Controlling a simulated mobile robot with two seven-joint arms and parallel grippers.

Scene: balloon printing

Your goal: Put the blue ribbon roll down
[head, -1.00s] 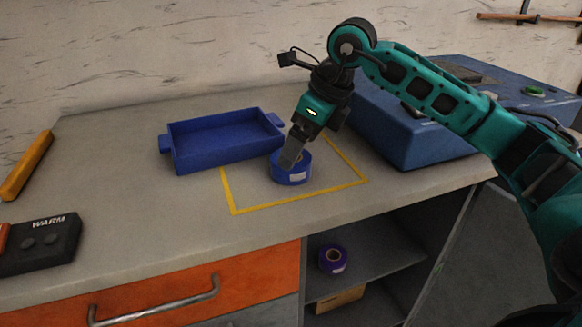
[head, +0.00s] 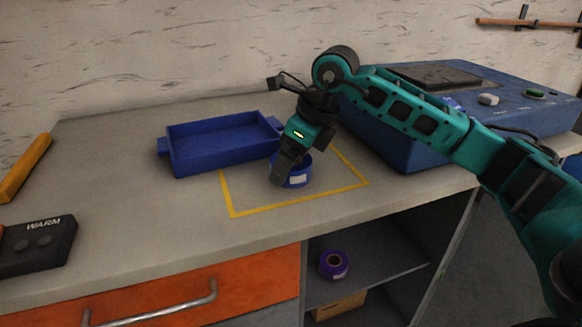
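The blue ribbon roll (head: 299,178) sits on the counter in the head view, inside the yellow outline (head: 290,202), near its left and back part. A white label shows on its front side. My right gripper (head: 281,178) is low at the roll's left front and hides its left side and most of its top. The fingers overlap the roll in the picture; I cannot tell whether they touch it or are open or shut. My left gripper is not in view.
A blue tray (head: 187,166) is just left of the roll and looks empty. A blue machine (head: 400,150) stands to the right. A black WARM box (head: 45,255) lies at the left. A purple roll (head: 334,265) is on the shelf below. The outline's right part is clear.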

